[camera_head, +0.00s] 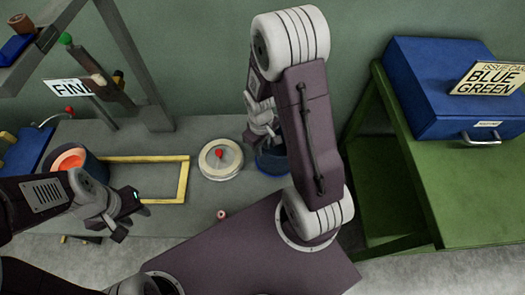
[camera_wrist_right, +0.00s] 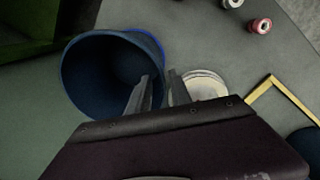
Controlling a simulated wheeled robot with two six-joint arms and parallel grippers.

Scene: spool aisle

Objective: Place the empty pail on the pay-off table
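The dark blue pail (camera_wrist_right: 95,75) looks empty inside in the right wrist view. In the head view only part of the blue pail (camera_head: 272,163) shows on the grey table (camera_head: 215,130), behind my right arm. My right gripper (camera_wrist_right: 159,78) is at the pail's rim, with one finger overlapping the pail's mouth and the other outside it. A gap shows between these fingers; whether they touch the wall is unclear. My left gripper (camera_head: 128,214) is open and empty over the table's front left. I cannot tell which surface is the pay-off table.
A cream disc with a red knob (camera_head: 221,160) sits left of the pail. A yellow frame (camera_head: 183,180) and an orange-lined container (camera_head: 70,158) are further left. A small spool (camera_head: 222,214) lies in front. A blue box (camera_head: 440,85) stands on the green bench (camera_head: 440,185) at right.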

